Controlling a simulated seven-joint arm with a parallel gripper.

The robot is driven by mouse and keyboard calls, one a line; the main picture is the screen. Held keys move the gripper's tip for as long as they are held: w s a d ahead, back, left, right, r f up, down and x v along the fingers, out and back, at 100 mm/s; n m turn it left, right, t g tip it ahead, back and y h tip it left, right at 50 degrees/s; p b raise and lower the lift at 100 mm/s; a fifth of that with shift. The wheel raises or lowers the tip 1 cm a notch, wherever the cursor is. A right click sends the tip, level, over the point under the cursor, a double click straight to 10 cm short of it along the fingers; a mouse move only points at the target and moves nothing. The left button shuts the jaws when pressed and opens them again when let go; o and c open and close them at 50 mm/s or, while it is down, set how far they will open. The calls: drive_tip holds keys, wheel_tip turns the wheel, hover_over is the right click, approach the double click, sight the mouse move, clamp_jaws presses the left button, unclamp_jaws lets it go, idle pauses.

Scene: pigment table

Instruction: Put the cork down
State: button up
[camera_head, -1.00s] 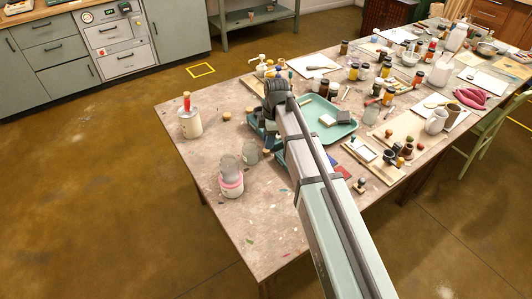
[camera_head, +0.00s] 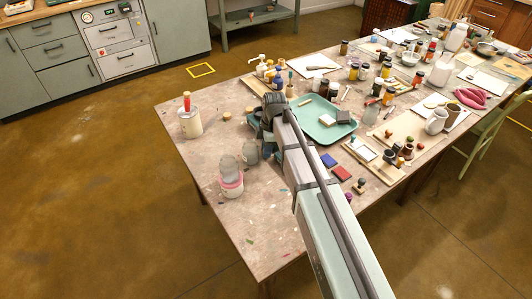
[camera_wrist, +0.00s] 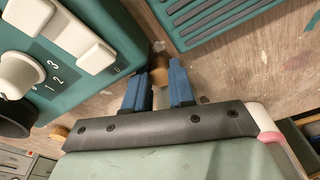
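In the wrist view my gripper (camera_wrist: 160,80) has two blue fingers pointing away from the camera. A small brown cork (camera_wrist: 160,76) sits between the fingertips and appears to fill the gap. Its far end is hard to make out against the table. In the head view my gripper's dark wrist (camera_head: 273,103) is over the left part of the table (camera_head: 215,150). Another cork (camera_wrist: 60,131) lies on the table at the lower left of the wrist view.
A teal device with white keys and a knob (camera_wrist: 20,72) stands close left of the fingers in the wrist view. A grooved teal piece (camera_wrist: 205,18) is at the upper right. In the head view a pink-banded jar (camera_head: 231,188), a red-handled pot (camera_head: 190,124) and a teal tray (camera_head: 322,131) stand nearby.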

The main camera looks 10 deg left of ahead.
clamp_jaws()
wheel_tip(320, 180, up, 10)
drive_tip(key=d+m, duration=0.2)
drive_tip(key=m, duration=0.4)
drive_tip(key=s+d+m+t, duration=0.1)
drive_tip(key=d+m, duration=0.2)
drive_tip(key=m, duration=0.3)
drive_tip(key=s+d+m+t, duration=0.1)
drive_tip(key=d+m, duration=0.2)
drive_tip(key=m, duration=0.3)
drive_tip(key=shift+d+f+h, duration=0.15)
drive_tip(key=shift+f+h, duration=0.15)
drive_tip(key=shift+f, duration=0.05)
drive_tip(key=d+m, duration=0.4)
drive_tip(key=d, duration=1.9)
drive_tip(key=shift+d+h, duration=0.25)
drive_tip(key=shift+h, duration=0.05)
